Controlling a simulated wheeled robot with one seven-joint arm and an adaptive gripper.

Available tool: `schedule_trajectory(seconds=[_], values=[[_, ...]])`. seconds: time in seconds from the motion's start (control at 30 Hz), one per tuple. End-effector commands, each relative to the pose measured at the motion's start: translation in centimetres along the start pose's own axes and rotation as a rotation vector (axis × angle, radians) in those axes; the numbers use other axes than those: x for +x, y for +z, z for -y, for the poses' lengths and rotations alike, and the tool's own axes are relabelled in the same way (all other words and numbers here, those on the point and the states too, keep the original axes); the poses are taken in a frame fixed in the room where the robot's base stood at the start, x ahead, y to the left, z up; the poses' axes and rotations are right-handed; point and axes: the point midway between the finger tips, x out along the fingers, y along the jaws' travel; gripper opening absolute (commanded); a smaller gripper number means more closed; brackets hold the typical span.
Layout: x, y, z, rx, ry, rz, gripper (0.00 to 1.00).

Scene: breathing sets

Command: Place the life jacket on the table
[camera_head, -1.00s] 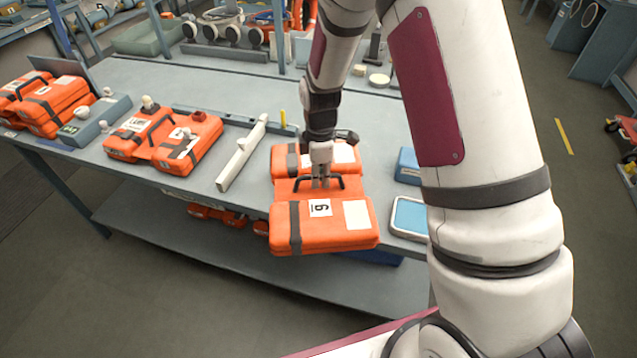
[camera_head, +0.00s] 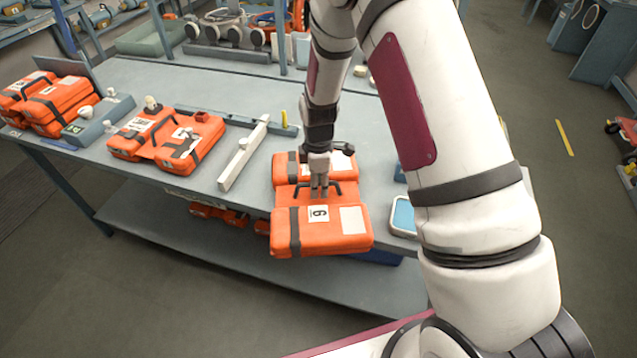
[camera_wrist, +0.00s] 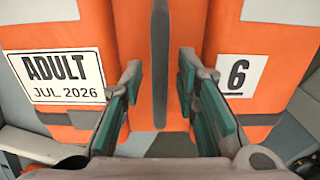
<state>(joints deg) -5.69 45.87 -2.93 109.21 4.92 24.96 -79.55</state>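The orange life jacket (camera_head: 335,238), marked 6, lies folded in two halves at the front edge of the table (camera_head: 245,90). Its near half extends past that edge; I cannot tell how firmly it rests on the top. My gripper (camera_head: 319,190) points down at the jacket's middle. In the wrist view, the fingers (camera_wrist: 159,70) stand apart on either side of the jacket's dark handle (camera_wrist: 160,45), with a gap on both sides. The ADULT, JUL 2026 label (camera_wrist: 62,78) is on the left half there.
Another orange jacket (camera_head: 150,140) and a stacked pair (camera_head: 62,105) lie to the left. A white bar (camera_head: 243,155) is close on the left. A blue-topped box (camera_head: 402,215) is close on the right. More orange packs (camera_head: 235,218) are below the tabletop.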

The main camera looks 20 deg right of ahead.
Motion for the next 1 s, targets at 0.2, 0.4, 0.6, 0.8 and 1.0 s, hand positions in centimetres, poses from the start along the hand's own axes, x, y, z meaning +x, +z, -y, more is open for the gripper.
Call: schedule_trajectory(seconds=[0.2,0.4,0.6,0.8,1.0], values=[[0.0,0.0,0.0,0.0,0.0,0.0,0.3],[-1.0,0.0,-0.1,0.0,0.001,-0.001,0.3],[-4.2,-0.1,-0.2,-0.001,0.005,-0.002,0.3],[-8.0,0.0,-0.2,0.0,0.005,-0.001,0.3],[-10.9,0.0,-0.1,0.0,0.003,-0.001,0.3]])
